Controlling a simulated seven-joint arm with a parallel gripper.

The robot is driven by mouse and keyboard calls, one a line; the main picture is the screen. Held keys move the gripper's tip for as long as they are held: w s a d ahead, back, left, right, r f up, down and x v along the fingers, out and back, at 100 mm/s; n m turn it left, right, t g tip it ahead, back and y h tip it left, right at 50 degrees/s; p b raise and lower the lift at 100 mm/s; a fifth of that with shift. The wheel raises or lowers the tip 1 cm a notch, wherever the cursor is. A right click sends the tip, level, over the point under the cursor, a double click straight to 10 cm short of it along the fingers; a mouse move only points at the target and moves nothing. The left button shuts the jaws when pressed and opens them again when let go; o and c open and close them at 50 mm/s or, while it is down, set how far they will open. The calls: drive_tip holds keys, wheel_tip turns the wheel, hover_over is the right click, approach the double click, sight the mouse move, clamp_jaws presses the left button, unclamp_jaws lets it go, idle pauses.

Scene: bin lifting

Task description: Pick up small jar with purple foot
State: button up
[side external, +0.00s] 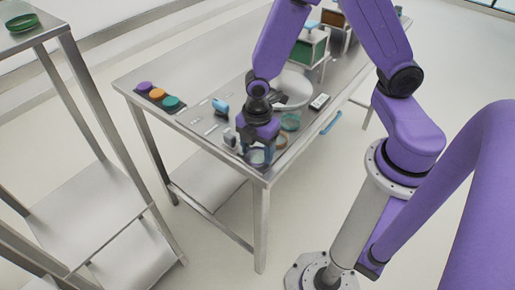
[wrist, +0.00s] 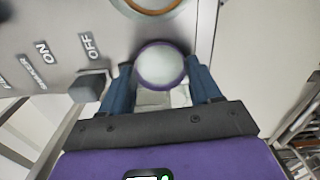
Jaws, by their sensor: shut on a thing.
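The small jar (wrist: 160,66) shows in the wrist view as a pale round face with a purple ring around it, between my gripper's two blue fingers. My gripper (wrist: 162,80) is shut on it, one finger on each side. In the side view, my gripper (side external: 260,148) points down at the near corner of the steel table. The jar (side external: 258,158) shows there as a clear piece with a purplish rim, partly hidden by the fingers. I cannot tell whether it touches the surface below.
A green box (side external: 309,47) is farther back. The table's front edge is close.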

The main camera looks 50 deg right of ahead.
drive_tip(key=shift+r, duration=0.65)
drive_tip(key=s+d+r, duration=0.4)
drive_tip(key=s+r, duration=0.8)
drive_tip(key=s, duration=0.1)
drive_tip(key=w+d+f+m, duration=0.1)
drive_tip(key=w+d+m, duration=0.15)
drive_tip(key=w, duration=0.55)
drive_tip(key=w+d+f+m, duration=0.15)
drive_tip(key=w+m, duration=0.25)
drive_tip(key=w, duration=0.4)
drive_tip(key=w+d+f+m, duration=0.3)
drive_tip(key=w+d+m, duration=0.3)
drive_tip(key=w+d, duration=0.6)
drive_tip(key=shift+n, duration=0.25)
drive_tip(key=shift+s+d+f, duration=0.25)
drive_tip(key=shift+s+f, duration=0.15)
drive_tip(key=shift+f, duration=0.25)
drive_tip(key=shift+s+d+f, duration=0.3)
drive_tip(key=shift+s+f, duration=0.05)
drive_tip(key=shift+f, duration=0.35)
drive_tip(key=shift+s+d+f, duration=0.25)
drive_tip(key=shift+s+f, duration=0.15)
drive_tip(key=shift+f, duration=0.25)
drive_tip(key=shift+f, duration=0.7)
